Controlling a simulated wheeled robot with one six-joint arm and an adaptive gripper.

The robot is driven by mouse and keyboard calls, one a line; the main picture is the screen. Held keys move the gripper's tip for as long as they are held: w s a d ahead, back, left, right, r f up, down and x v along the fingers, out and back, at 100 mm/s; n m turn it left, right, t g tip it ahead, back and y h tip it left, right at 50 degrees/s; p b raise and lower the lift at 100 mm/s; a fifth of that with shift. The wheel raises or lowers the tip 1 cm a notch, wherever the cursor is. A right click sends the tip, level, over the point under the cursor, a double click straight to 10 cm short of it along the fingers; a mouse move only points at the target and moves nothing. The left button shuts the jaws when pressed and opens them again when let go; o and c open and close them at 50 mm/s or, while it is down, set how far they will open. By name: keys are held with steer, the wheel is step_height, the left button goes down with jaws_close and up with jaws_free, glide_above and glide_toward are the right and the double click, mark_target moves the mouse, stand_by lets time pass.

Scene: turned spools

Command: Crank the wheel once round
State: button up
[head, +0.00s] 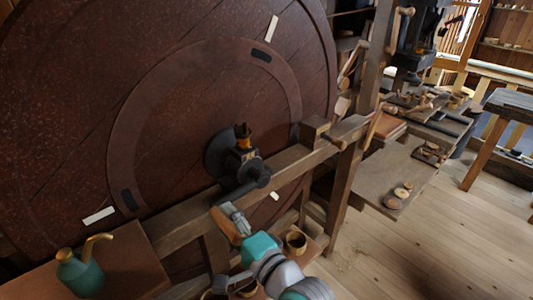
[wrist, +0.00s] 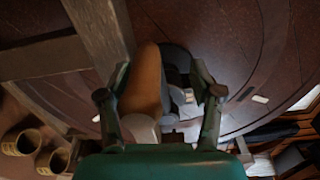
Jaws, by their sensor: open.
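The big reddish-brown wheel (head: 200,75) fills the left of the head view. A tan wooden crank handle (head: 226,226) is below the beam at my gripper (head: 236,215). In the wrist view the handle (wrist: 147,80) lies between the two open fingers of my gripper (wrist: 160,70), nearer the left one. A gap shows on the right, with grey metal parts behind it. Whether the left finger touches the handle I cannot tell. The wheel surface (wrist: 240,35) shows behind.
A wooden beam (head: 285,168) and post (head: 345,185) stand close by my arm. A green oil can (head: 80,275) stands on a bench at lower left. Small wooden cups (head: 295,242) are beside my arm. The floor (head: 440,235) at right is largely clear.

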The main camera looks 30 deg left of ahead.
steer(key=r+m, duration=0.1)
steer(key=r, duration=0.2)
steer(key=r+m, duration=0.1)
steer(key=r, duration=0.1)
steer(key=shift+w+d+m+t, duration=0.25)
steer(key=shift+w+m+t, duration=0.05)
steer(key=shift+w, duration=0.05)
steer(key=w+d+r+m, duration=0.3)
steer(key=w+r+m, duration=0.5)
steer(key=m, duration=0.2)
steer(key=shift+w+d+r+m, duration=0.2)
steer(key=shift+w+d+m, duration=0.1)
steer(key=shift+w, duration=0.1)
steer(key=shift+s, duration=0.15)
stand_by(0.5)
steer(key=v, duration=1.1)
stand_by(0.3)
